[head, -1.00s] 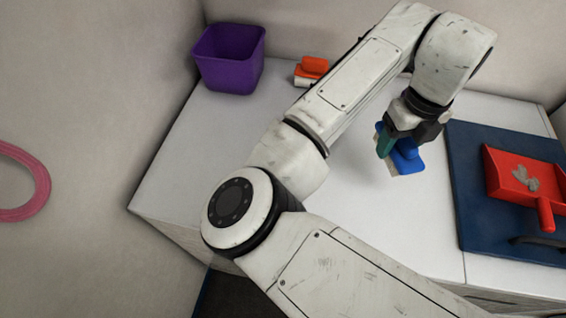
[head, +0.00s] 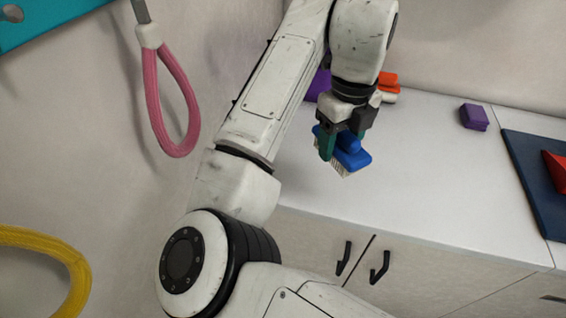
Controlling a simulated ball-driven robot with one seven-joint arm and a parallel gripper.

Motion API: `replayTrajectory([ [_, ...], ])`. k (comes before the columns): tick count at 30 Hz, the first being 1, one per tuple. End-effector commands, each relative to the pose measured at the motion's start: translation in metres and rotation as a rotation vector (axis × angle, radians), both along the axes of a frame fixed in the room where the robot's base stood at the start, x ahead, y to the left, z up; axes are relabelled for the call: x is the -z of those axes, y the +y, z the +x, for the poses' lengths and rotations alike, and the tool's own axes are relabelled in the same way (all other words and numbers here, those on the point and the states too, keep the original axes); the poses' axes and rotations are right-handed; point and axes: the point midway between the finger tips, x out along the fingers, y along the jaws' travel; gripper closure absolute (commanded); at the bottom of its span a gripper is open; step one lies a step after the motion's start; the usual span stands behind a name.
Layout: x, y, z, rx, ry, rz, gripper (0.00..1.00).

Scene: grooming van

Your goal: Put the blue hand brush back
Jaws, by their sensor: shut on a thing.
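The blue hand brush (head: 352,159) has pale bristles on its underside. My gripper (head: 342,146) is shut on it, with green fingers around the blue body. The brush is held tilted above the left part of the white counter, near its front edge. An orange hand brush (head: 388,78) lies at the back of the counter, partly hidden by my arm. A purple bin (head: 318,86) stands behind my arm, mostly hidden.
A purple block (head: 474,117) lies on the white counter (head: 430,150). A dark blue mat (head: 528,165) with a red dustpan (head: 556,170) is at right. Pink (head: 172,110) and yellow (head: 60,255) loops hang at left. The counter's middle is clear.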

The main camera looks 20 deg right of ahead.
Motion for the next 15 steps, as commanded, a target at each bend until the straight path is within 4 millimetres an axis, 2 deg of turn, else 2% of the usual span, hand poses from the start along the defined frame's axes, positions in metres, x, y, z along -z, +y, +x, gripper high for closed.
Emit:
replayTrajectory([
  [9,0.034,0.026,0.065,-0.004,0.003,-0.004,0.73],
  [15,0.066,0.04,0.091,-0.003,0.004,0.0,0.73],
])
